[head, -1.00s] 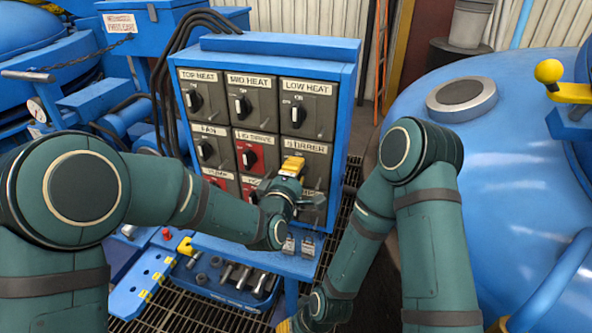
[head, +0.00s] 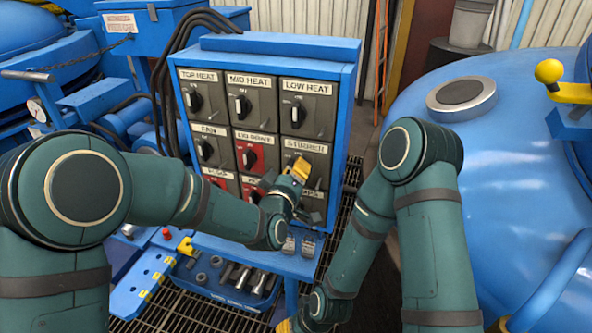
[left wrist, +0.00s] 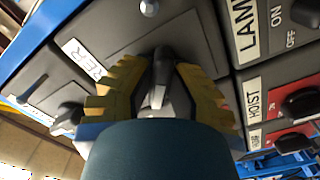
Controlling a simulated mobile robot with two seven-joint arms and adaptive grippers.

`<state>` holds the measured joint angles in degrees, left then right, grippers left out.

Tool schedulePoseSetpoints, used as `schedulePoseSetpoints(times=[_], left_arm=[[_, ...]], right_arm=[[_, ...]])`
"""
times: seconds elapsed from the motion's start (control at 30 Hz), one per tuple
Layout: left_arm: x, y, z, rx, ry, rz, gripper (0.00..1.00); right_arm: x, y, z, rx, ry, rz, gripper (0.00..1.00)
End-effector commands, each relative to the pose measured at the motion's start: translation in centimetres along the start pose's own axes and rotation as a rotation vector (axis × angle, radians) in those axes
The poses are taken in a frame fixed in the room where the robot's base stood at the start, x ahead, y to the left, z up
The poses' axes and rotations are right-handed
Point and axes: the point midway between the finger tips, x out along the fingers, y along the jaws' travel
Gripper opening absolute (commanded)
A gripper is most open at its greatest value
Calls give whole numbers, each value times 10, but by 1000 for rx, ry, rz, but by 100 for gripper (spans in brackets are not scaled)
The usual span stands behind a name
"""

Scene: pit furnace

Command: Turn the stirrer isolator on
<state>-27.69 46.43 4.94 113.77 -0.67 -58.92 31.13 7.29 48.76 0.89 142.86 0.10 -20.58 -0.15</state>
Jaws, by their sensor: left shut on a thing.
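The stirrer isolator (head: 318,160) is a dark grey plate labelled STIRRER, in the right column, middle row of the blue switch panel. My left gripper (head: 302,170) is at this plate and covers its knob in the head view. In the left wrist view, the yellow fingers of my left gripper (left wrist: 160,88) sit on both sides of the dark stirrer knob (left wrist: 161,68), shut on it. Part of the label (left wrist: 83,57) shows beside it. My right gripper shows only as a bit of yellow (head: 284,326) at the bottom edge; its jaws are cut off.
Other isolators are close around: low heat (head: 305,108) above, lid drive (head: 255,152) to the left, and lamp (left wrist: 285,25) and hoist (left wrist: 285,108) in the wrist view. A blue shelf (head: 250,262) is below the panel. A large blue vessel (head: 500,190) fills the right.

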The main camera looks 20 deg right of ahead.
Motion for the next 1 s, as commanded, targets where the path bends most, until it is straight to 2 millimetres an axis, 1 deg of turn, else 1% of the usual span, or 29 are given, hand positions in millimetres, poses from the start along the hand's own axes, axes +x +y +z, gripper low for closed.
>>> schedulePoseSetpoints(times=[0.6,0.8,1.0], left_arm=[[1,2,-2,577,6,3,0],[1,2,-2,728,6,2,0],[1,2,-2,834,7,3,0]], right_arm=[[0,0,0,0,0,0,47],[0,0,0,0,0,0,47],[0,0,0,0,0,0,47]])
